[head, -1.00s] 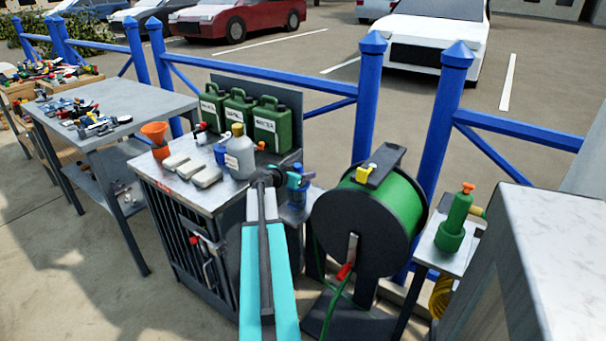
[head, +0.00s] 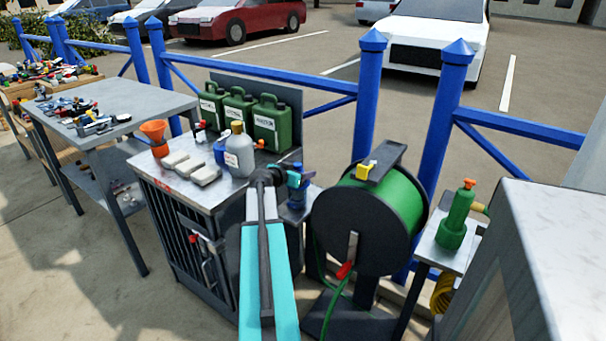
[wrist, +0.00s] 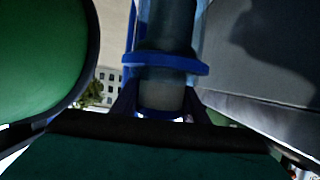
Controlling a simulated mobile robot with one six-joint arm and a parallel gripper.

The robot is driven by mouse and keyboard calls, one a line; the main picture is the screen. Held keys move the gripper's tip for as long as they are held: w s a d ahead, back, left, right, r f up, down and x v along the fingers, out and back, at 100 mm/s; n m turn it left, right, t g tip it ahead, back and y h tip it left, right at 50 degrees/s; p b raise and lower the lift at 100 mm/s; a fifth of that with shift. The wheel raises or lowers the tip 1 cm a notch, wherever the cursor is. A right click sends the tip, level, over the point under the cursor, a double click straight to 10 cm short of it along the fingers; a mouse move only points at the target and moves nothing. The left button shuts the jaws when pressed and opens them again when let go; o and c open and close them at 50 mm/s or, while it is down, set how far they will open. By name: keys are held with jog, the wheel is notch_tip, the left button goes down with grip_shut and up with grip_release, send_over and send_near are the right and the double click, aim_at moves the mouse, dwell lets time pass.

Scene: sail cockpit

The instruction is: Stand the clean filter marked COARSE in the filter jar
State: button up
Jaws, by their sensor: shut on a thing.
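In the head view my gripper (head: 290,174) is at the end of my turquoise arm, close to the blue filter jar (head: 298,196) beside the metal cabinet. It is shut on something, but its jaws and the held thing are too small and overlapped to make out. In the wrist view a clear cylinder with a blue collar (wrist: 167,61), seemingly the jar, fills the upper middle, with a pale grey-beige lower end (wrist: 161,97). A dark teal surface with a black edge crosses the bottom close up. No COARSE marking is readable.
The cabinet top (head: 218,195) holds a grey bottle (head: 239,155), several pale blocks, an orange funnel (head: 154,131) and green canisters (head: 271,122). A green hose reel (head: 372,220) stands close on the right. A green pump (head: 455,220) stands farther right.

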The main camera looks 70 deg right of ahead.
jog(key=shift+a+f, duration=0.15)
jog(key=shift+f, duration=0.45)
jog(key=o, duration=1.1)
jog(key=shift+s, duration=0.1)
jog(key=shift+o, duration=0.2)
jog(key=shift+w+r, duration=0.2)
jog(key=shift+r+p, duration=0.6)
jog(key=shift+p, duration=0.55)
jog(key=b+v, duration=0.1)
jog(key=v, duration=1)
jog(key=shift+a+r, duration=0.25)
jog(key=shift+r, duration=0.05)
